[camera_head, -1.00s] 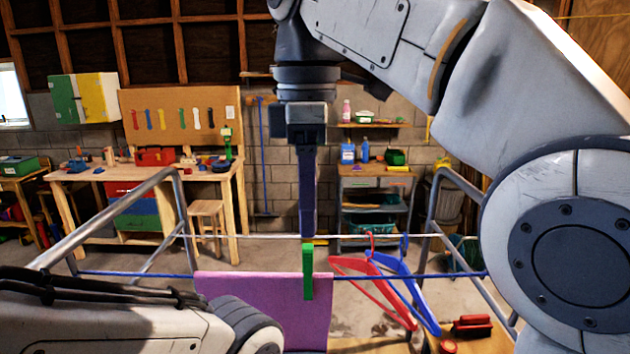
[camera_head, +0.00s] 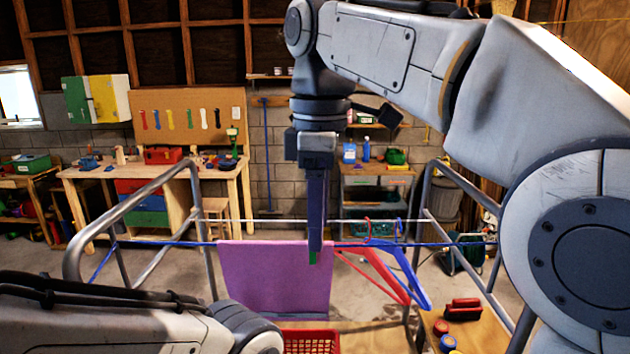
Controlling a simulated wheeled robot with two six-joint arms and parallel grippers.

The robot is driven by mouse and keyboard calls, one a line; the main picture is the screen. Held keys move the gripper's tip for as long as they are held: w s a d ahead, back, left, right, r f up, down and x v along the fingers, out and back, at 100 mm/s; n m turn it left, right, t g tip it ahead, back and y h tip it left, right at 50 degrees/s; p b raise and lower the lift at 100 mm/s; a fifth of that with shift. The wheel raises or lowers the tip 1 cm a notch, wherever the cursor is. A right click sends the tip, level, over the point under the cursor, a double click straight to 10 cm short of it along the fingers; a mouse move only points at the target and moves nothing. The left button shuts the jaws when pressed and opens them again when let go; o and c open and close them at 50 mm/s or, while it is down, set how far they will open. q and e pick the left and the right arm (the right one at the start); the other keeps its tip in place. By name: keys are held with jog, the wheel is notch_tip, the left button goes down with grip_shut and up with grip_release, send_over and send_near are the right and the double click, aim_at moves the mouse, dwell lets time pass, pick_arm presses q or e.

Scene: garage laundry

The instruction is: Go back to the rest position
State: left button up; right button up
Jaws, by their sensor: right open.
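A purple cloth (camera_head: 265,278) hangs over the blue line (camera_head: 180,243) of a metal drying rack (camera_head: 125,205). A small green clothespin (camera_head: 313,258) shows at the tip of my right gripper (camera_head: 316,250), near the cloth's right part; most of it is hidden. My right gripper points down in front of the line, its jaws seen edge-on and open. Whether it touches the pin cannot be told. My left arm comes in at the lower left, and its gripper is out of view.
A red hanger (camera_head: 375,275) and a blue hanger (camera_head: 408,275) hang right of the cloth. A red basket (camera_head: 310,342) stands below. A workbench (camera_head: 150,172) stands behind.

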jog(key=w+d+f+m+t, duration=0.15)
jog(key=d+f+m, duration=0.25)
jog(key=f, duration=0.4)
jog(key=w+d+f+m, duration=0.3)
jog(key=d+f+m, duration=0.1)
jog(key=f, duration=0.4)
jog(key=s+d+f+m+t, duration=0.1)
jog(key=s+d+f+m, duration=0.35)
jog(key=f, duration=0.35)
jog(key=s+d+f+m, duration=0.4)
jog(key=d+f, duration=0.2)
jog(key=f, duration=0.2)
jog(key=s+a+f+n+g+b, duration=0.1)
jog(key=s+a+f+n+b, duration=0.2)
jog(key=s+a+b, duration=0.3)
jog(key=s+a+f+n+g+y+b, duration=0.1)
jog(key=s+a+f+n+b, duration=0.2)
jog(key=s+a+b, duration=0.3)
jog(key=shift+s+a+f+n, duration=0.15)
jog(key=shift+s+a+n, duration=0.45)
jog(key=shift+a, duration=0.45)
jog(key=shift+g, duration=0.25)
